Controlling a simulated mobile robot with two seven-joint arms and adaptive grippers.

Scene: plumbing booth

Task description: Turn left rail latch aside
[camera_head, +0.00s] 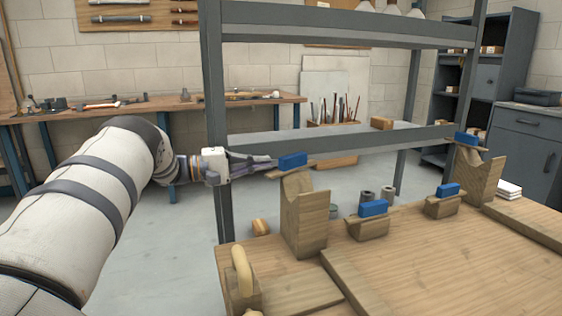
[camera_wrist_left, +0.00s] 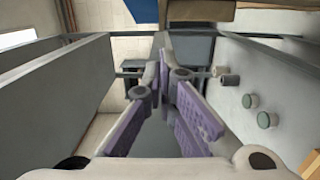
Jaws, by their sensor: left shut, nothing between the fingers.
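The left rail latch is a blue block (camera_head: 293,160) on a thin wooden bar, at the top of the left notched wooden post (camera_head: 306,215). In the left wrist view, a blue piece (camera_wrist_left: 142,10) and a brown wooden piece (camera_wrist_left: 200,10) show at the top edge. My left gripper (camera_head: 272,166) reaches in from the left, with its tips close to the left end of the latch. I cannot tell whether they touch. Its purple-padded fingers (camera_wrist_left: 164,60) are shut and empty in the left wrist view. My right gripper is not in view.
A second notched post (camera_head: 480,178) with a blue latch (camera_head: 467,139) stands at the right. Two low wooden blocks with blue tops (camera_head: 373,208) (camera_head: 449,190) sit between the posts. A grey metal frame (camera_head: 216,120) rises behind my gripper. The wooden bench top (camera_head: 430,260) is largely clear.

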